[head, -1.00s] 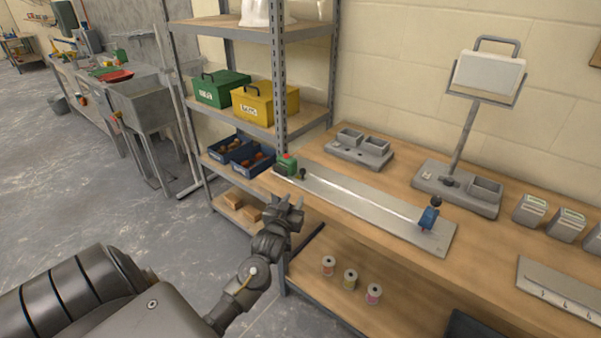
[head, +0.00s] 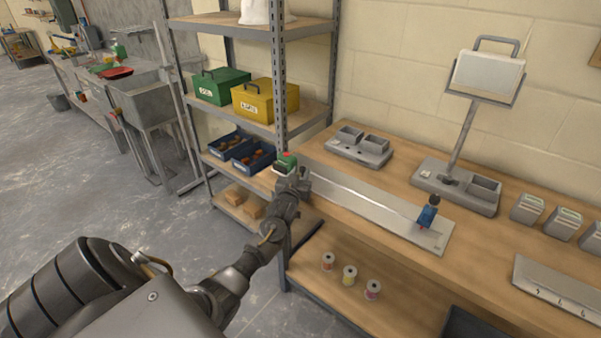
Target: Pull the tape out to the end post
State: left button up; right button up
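A long grey board (head: 375,207) lies along the bench's front edge, with a pale strip running along its length. A small green and red item, seemingly the tape case (head: 286,160), is at its left end. A blue post with a dark knob (head: 427,215), seemingly the end post, stands near its right end. My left gripper (head: 292,180) is at the board's left end, just in front of the tape case and covering its lower part. I cannot tell whether its fingers touch anything or how far apart they are. My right gripper is out of view.
Metal shelving with a green box (head: 221,88), a yellow box (head: 265,101) and blue bins (head: 253,157) stands close left of the bench. A scale (head: 456,188) and grey tray (head: 358,146) sit behind the board. Several spools (head: 349,275) are on the lower shelf.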

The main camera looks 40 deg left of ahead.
pick_arm(q)
jog(key=shift+w+a, duration=0.15)
jog(key=shift+w, duration=0.15)
grip_shut()
